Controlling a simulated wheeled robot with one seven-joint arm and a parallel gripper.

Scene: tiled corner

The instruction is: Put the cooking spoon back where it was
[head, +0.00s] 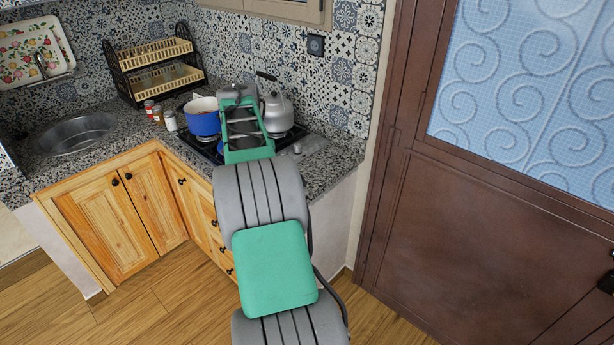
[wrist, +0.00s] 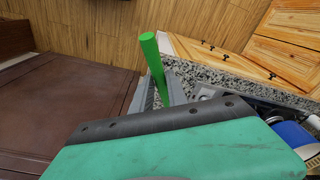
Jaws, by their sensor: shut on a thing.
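In the wrist view, my gripper (wrist: 159,88) is shut on a bright green rod, which looks like the handle of the cooking spoon (wrist: 151,52). The handle's round end sticks out past the fingers, over the floor and counter edge in that picture. The other end of the spoon is hidden behind my gripper's body. In the head view my arm reaches over the stove corner of the counter. It hides the fingers, and I cannot make out the spoon there.
A blue pot (head: 203,123) stands on the stove (head: 208,148), left of my arm. A grey kettle (head: 278,113) stands behind it on the right. Small jars (head: 170,121) and a two-tier rack (head: 157,78) are farther left. Bare granite counter (head: 330,165) lies right of the stove.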

